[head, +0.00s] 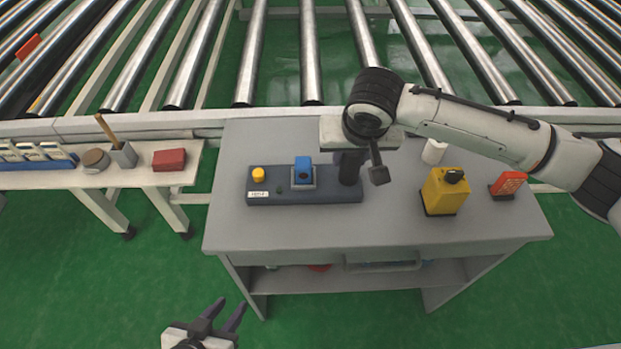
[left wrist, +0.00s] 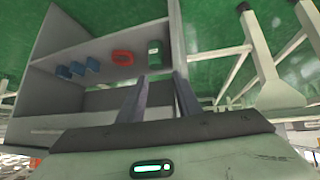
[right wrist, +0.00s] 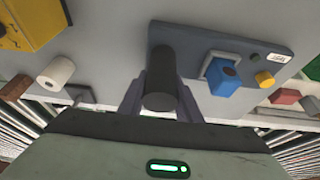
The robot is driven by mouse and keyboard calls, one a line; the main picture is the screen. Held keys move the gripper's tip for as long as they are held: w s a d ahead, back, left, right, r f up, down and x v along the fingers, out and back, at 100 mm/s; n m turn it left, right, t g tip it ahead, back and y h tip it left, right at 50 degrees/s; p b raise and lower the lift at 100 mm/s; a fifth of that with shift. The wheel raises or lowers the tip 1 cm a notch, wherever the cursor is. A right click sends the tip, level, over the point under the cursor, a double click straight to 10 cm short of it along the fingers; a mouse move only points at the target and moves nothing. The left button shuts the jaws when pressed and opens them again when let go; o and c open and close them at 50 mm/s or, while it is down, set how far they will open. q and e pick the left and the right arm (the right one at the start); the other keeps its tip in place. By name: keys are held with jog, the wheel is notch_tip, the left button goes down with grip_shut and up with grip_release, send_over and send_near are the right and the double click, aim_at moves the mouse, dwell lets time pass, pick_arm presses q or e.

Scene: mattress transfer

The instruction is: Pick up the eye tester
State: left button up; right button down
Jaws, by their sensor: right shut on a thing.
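A dark grey base unit (head: 325,194) lies on the grey table, with a yellow button (head: 258,174), a blue block (head: 303,166) and a black upright cylinder (head: 349,168). I cannot tell for certain which thing is the eye tester; the cylinder is what I hold. My right gripper is over the unit's right end; in the right wrist view (right wrist: 160,85) its fingers are shut on both sides of the black cylinder (right wrist: 160,85), which stands on the base. My left gripper (head: 231,305) is open and empty, low in front of the table; its spread fingers show in the left wrist view (left wrist: 158,78).
A yellow box (head: 440,195), an orange-red device (head: 508,184) and a white roll (head: 433,151) stand to the right on the table. A side bench (head: 120,178) at left holds a red box (head: 169,159). A roller conveyor (head: 310,60) runs behind. The table's front left is clear.

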jog(key=shift+r, duration=0.2)
jog(key=shift+w+r, duration=0.1)
jog(key=shift+r, duration=0.25)
notch_tip(320, 180, up, 9)
jog(key=shift+r, duration=0.1)
jog(key=shift+f, duration=0.2)
